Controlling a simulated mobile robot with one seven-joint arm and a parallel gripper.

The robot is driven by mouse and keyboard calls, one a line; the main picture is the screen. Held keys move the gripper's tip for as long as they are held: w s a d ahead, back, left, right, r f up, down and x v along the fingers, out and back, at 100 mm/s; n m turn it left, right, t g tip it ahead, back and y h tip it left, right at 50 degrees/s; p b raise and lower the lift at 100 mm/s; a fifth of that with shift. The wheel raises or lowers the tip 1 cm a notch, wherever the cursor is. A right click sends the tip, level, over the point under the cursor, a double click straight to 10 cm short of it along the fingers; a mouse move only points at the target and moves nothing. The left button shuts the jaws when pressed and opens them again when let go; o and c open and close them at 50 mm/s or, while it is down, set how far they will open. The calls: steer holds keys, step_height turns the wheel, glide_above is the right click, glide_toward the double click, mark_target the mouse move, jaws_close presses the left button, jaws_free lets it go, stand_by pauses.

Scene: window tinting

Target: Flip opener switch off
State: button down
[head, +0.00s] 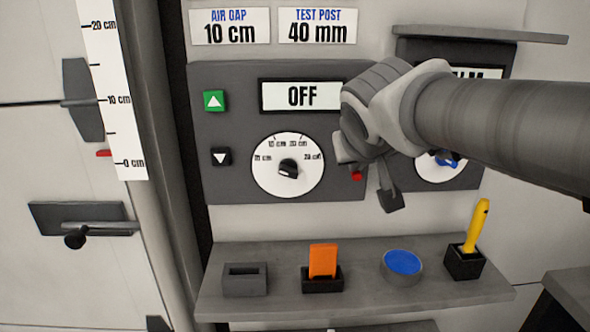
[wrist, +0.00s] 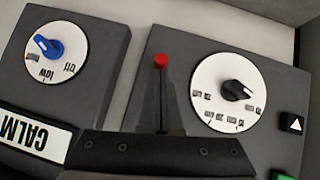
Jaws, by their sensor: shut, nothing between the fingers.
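The opener panel (head: 230,180) is dark grey, and its display (head: 302,96) reads OFF. It has a dial (head: 288,167) with cm marks, a green up button (head: 214,100) and a black down button (head: 221,157). A small red-tipped switch (head: 356,176) shows at its lower right, partly hidden by my gripper (head: 391,200). In the wrist view the red tip (wrist: 160,62) appears just at the end of my shut, empty fingers (wrist: 160,85). I cannot tell whether they touch, nor the switch's position, as its lower part is hidden.
A second panel to the right has a blue-pointer dial (wrist: 48,47) and a CALM display (wrist: 36,133). A shelf (head: 330,300) below holds an orange card (head: 322,261), a blue-topped round pot (head: 402,262) and a yellow tool (head: 477,225). A ruler (head: 118,90) stands left.

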steer(key=shift+p, duration=0.35)
steer(key=shift+r, duration=0.1)
steer(key=shift+w+r+p, duration=0.3)
steer(key=shift+w, duration=0.35)
steer(key=shift+s+r, duration=0.1)
